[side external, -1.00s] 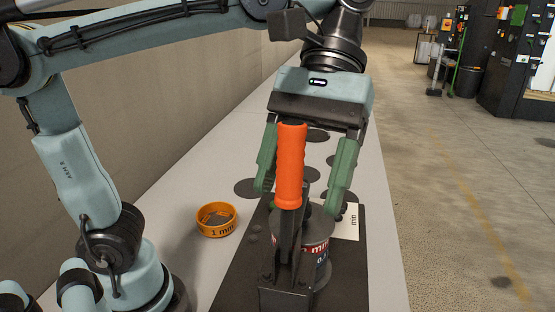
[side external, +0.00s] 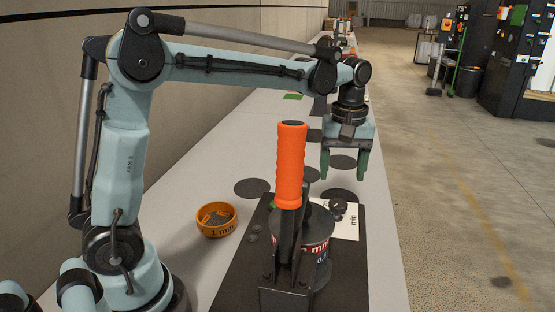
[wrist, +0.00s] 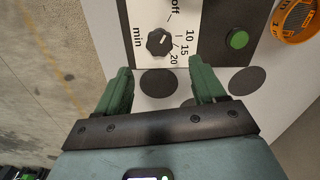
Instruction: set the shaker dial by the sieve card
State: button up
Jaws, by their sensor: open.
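The shaker dial is a black knob (wrist: 160,42) on a white scale plate (wrist: 143,15) marked off, 10, 15, 20 and min. A short pale mark shows on the knob; I cannot tell exactly which number it meets. In the side view the dial (side external: 338,206) sits behind the canister, partly hidden. My gripper (side external: 345,178) is open and empty, above the bench beyond the dial; its fingers (wrist: 162,82) hang apart from the knob in the wrist view. An orange sieve (side external: 216,221) reads "1 mm". I cannot make out a separate sieve card.
An orange-handled lever (side external: 291,165) stands upright in front of a dark canister (side external: 318,248) with a partly hidden "mm" label. A green button (wrist: 237,40) lies right of the dial. Flat dark discs (side external: 252,188) lie on the pale bench. The bench's right edge is close.

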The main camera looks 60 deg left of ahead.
aim_at(340, 203)
notch_tip(340, 203, down, 8)
jog(key=shift+r, duration=0.15)
dwell(0.4)
jog(key=c, duration=1.1)
jog(key=shift+o, duration=0.2)
jog(key=shift+m, duration=0.3)
jog(key=m, duration=0.5)
jog(key=shift+d, duration=0.1)
jog(key=m, duration=0.6)
jog(key=shift+d, duration=0.1)
